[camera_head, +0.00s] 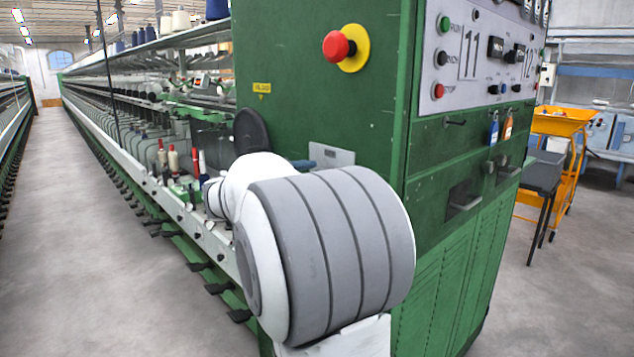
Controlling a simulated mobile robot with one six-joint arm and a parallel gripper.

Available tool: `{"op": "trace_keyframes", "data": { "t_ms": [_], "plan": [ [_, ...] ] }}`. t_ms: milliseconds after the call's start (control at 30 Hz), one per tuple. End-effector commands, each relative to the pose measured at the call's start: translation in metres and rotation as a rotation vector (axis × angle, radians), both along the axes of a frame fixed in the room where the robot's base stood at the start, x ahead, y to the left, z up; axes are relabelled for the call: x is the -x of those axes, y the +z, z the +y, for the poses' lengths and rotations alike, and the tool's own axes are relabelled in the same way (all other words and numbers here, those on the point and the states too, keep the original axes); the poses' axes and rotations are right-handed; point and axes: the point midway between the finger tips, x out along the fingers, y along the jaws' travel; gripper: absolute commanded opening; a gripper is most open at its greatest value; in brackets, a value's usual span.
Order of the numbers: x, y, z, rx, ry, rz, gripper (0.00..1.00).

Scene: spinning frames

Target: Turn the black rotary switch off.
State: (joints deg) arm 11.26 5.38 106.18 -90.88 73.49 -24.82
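A grey control panel (466,66) is on the upper right face of the green machine. A dark knob-like control (515,54) sits near the number 12 and may be the black rotary switch; it is too small to tell its shape or setting. A black square part (495,47) is to its left. My white and grey arm fills the lower middle, left of the panel and apart from it.
A red stop button (337,47) on a yellow plate sticks out from the green cabinet (310,105). Green, black and red buttons line the panel's left side. Open floor (545,290) lies right of the cabinet. A yellow cart (562,122) and dark stool (541,172) stand there.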

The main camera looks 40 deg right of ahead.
Motion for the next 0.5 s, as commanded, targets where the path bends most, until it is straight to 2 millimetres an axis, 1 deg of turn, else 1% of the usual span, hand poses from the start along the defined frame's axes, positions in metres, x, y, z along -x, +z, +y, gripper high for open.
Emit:
{"op": "trace_keyframes", "data": {
  "t_ms": [300, 400, 500],
  "plan": [
    [0.003, 0.004, 0.053, 0.000, 0.006, 0.001, 0.65],
    [0.004, 0.005, 0.065, 0.000, 0.004, 0.002, 0.65],
    [0.005, 0.006, 0.071, -0.001, 0.002, 0.002, 0.65]
  ]
}}
